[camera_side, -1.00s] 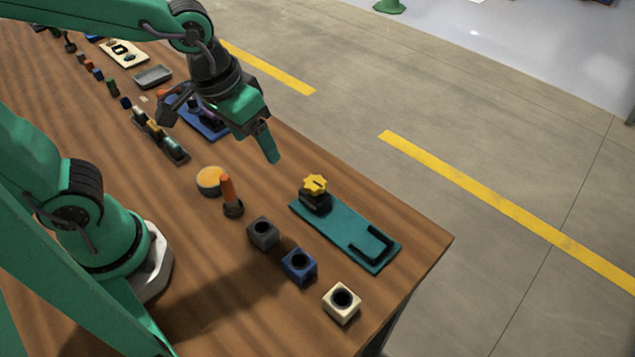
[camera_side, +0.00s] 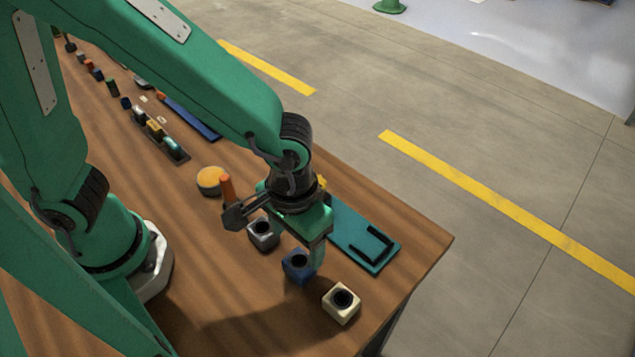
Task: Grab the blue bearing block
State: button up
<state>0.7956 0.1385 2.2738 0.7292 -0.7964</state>
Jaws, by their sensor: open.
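The blue bearing block (camera_side: 297,268) stands on the wooden table, a small cube with a dark round bore on top. It is in a row between a grey block (camera_side: 262,236) and a cream block (camera_side: 341,304). My gripper (camera_side: 285,245) is open and empty, over the row close to the blue block. One green finger reaches down at the blue block's right side and overlaps it in the picture. The other jaw is at the left, by the grey block. I cannot tell whether a finger touches the blue block.
A teal plate (camera_side: 367,247) with a black bracket lies behind the row, partly hidden by my gripper. The table's right edge is near. Bare wood lies in front of the row.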

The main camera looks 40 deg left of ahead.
aim_at(299, 261)
jog(key=shift+f, duration=1.3)
jog(key=shift+w+f, duration=0.15)
jog(key=shift+f, duration=2.45)
jog(key=c, duration=1.4)
jog(key=shift+o, duration=0.2)
jog(key=shift+r, duration=0.1)
jog(key=shift+r, duration=4.95)
